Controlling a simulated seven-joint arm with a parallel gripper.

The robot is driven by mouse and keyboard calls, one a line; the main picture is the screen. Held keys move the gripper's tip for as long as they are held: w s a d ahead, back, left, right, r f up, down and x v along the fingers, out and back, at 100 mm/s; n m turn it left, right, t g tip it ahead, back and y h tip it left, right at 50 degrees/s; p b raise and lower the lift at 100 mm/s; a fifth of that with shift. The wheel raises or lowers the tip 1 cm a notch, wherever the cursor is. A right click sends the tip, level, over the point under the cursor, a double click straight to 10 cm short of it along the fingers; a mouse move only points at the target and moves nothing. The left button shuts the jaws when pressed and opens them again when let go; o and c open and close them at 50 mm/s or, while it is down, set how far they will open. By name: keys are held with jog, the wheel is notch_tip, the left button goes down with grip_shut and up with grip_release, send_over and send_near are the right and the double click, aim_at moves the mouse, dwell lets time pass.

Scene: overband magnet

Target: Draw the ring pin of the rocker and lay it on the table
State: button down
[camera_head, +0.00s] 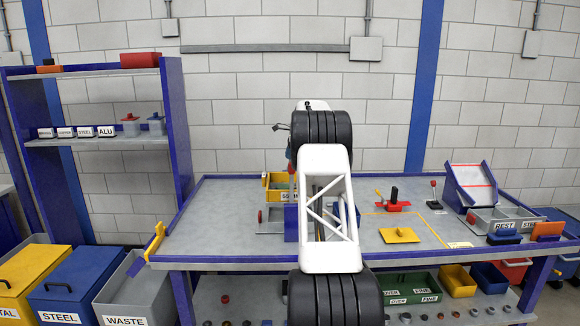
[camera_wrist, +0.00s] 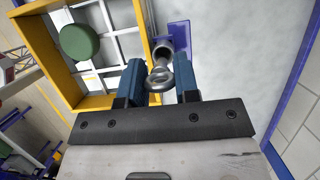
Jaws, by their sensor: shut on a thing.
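In the wrist view my gripper (camera_wrist: 160,80) has its two blue fingers on either side of the ring pin (camera_wrist: 158,78), a silver ring with a short shank, and is shut on it. The shank runs toward a purple-blue bracket (camera_wrist: 178,32) just beyond; I cannot tell how deep it sits there. A yellow frame with a white grid (camera_wrist: 107,14), which seems to be the rocker, lies beside the left finger. In the head view part of this yellow frame (camera_head: 272,181) shows left of my arm, which hides my gripper and the pin.
A green disc (camera_wrist: 80,42) lies in the yellow frame. The table (camera_head: 215,215) is clear to the left of the frame. To the right are a yellow plate (camera_head: 399,235), a red piece with a black knob (camera_head: 393,204) and a grey tray (camera_head: 500,218).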

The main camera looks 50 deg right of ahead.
jog(key=shift+r, duration=0.6)
jog(key=shift+r, duration=0.15)
jog(key=shift+w, duration=0.1)
jog(key=w+a+f+m+t+h, duration=0.3)
jog(key=w+a+f+m+h, duration=0.1)
jog(key=w+f+m, duration=0.4)
jog(key=w+a+f+m+t+h, duration=0.4)
jog(key=w+a+f+m, duration=0.3)
jog(key=w, duration=0.5)
jog(key=shift+a+f+m+h, duration=0.35)
jog(key=shift+f+h, duration=0.25)
jog(key=shift+h, duration=0.2)
jog(key=shift+w+f, duration=0.1)
jog(key=shift+w, duration=0.05)
